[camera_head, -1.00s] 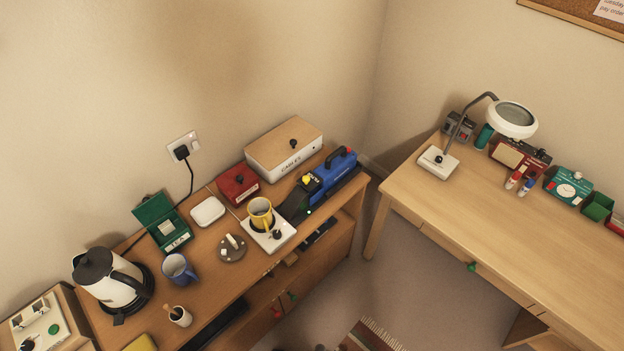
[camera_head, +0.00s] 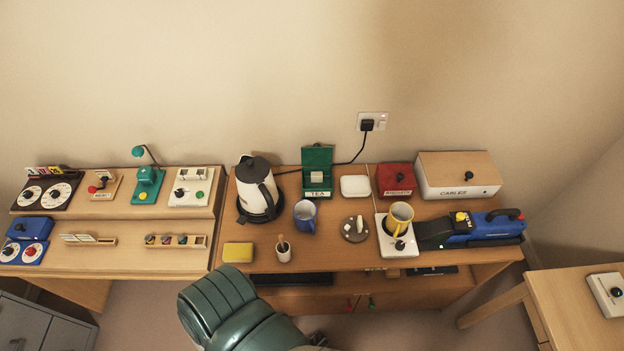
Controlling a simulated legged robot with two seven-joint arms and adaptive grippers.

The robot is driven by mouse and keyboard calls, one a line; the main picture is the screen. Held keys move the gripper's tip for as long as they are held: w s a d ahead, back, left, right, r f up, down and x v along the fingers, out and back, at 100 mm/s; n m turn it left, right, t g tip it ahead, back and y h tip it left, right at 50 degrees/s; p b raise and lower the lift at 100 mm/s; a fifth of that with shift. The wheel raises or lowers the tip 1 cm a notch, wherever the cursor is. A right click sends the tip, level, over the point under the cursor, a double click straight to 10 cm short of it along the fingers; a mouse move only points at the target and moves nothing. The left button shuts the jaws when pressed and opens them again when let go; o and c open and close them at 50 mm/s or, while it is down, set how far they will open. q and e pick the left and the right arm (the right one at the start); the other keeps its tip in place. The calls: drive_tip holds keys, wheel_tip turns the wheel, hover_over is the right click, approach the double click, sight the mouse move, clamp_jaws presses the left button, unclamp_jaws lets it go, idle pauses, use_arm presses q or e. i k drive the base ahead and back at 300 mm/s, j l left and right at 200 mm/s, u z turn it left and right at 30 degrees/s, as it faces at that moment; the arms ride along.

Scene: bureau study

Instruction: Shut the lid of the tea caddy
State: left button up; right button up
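The tea caddy (camera_head: 318,192) is a small green box with a white TEA label on its front. It stands at the back of the wooden sideboard (camera_head: 330,258), between the kettle and a white box. Its green lid (camera_head: 318,157) is open and stands upright at the back. Something pale shows inside the box. A dark green part of my own body shows at the bottom of the view, well in front of the caddy. Neither gripper shows.
The kettle (camera_head: 257,188) stands left of the caddy, with its cord running behind to the wall socket. A blue mug (camera_head: 305,215) is in front, and a white box (camera_head: 354,186) and red box (camera_head: 396,179) are to the right. A small cup (camera_head: 283,249) and yellow block (camera_head: 238,252) lie nearer the front edge.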

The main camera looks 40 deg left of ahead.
sight(316, 155)
drive_tip(key=u, duration=1.45)
drive_tip(key=l+z, duration=0.4)
drive_tip(key=l, duration=0.9)
drive_tip(key=k, duration=0.05)
